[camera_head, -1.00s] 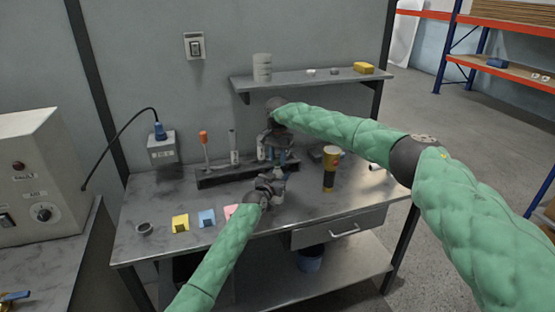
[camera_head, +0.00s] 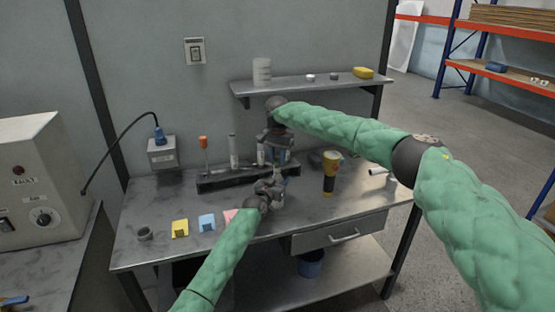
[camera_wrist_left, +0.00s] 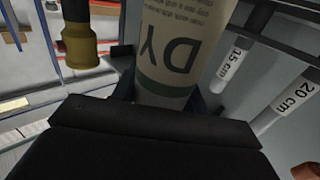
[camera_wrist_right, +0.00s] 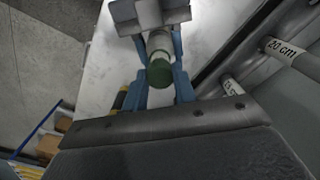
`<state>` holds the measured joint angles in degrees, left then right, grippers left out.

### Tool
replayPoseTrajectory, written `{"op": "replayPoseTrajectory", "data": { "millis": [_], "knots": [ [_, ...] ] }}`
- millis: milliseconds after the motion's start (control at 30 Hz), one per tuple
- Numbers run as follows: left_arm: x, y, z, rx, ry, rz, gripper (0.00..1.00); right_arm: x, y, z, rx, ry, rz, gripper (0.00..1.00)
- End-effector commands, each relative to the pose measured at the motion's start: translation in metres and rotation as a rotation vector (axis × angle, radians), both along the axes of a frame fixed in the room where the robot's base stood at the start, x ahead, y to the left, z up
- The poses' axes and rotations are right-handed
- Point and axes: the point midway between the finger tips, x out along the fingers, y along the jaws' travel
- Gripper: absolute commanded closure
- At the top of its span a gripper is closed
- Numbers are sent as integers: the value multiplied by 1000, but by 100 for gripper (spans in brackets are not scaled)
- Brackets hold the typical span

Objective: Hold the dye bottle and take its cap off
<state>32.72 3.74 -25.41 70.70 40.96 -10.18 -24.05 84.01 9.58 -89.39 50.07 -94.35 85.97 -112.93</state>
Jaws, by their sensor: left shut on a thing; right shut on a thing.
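The dye bottle is a pale tube with dark lettering "DY" and a green band (camera_wrist_left: 172,87). It stands between the blue fingers of my left gripper (camera_head: 277,183), which is shut on it above the bench. My right gripper (camera_head: 280,158) comes from above. In the right wrist view its blue fingers are shut on the green cap (camera_wrist_right: 159,73), one on each side. The pale bottle (camera_wrist_right: 160,42) shows just beyond the cap, in line with it. I cannot tell whether cap and bottle are apart. In the head view the grippers mostly hide both.
A dark rack (camera_head: 220,180) with several upright tools stands behind the grippers. A wall shelf (camera_head: 305,87) overhangs the back.

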Motion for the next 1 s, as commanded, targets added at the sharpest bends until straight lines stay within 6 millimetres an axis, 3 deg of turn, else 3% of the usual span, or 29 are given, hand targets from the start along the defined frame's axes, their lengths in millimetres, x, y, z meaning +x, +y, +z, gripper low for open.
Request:
{"op": "replayPoseTrajectory", "data": {
  "millis": [167, 500, 700, 733, 867, 1000],
  "knots": [
    [0, 0, -1, 0, 1, 0, 100, 0, 0, 6, 0, -1, 0, 100],
    [0, 0, -1, 0, 1, 0, 100, 0, 0, 39, 0, 0, 0, 100],
    [0, 0, -1, 0, 1, 0, 100, 0, 0, 40, 0, 0, 0, 100],
    [0, 0, -1, 0, 1, 0, 55, 0, 0, 40, 0, 0, 0, 100],
    [0, 0, -1, 0, 1, 0, 31, 0, 0, 40, 0, 0, 0, 100],
    [0, 0, 0, 0, 0, 0, 31, 0, 0, 40, 0, 0, 0, 100]
  ]
}}
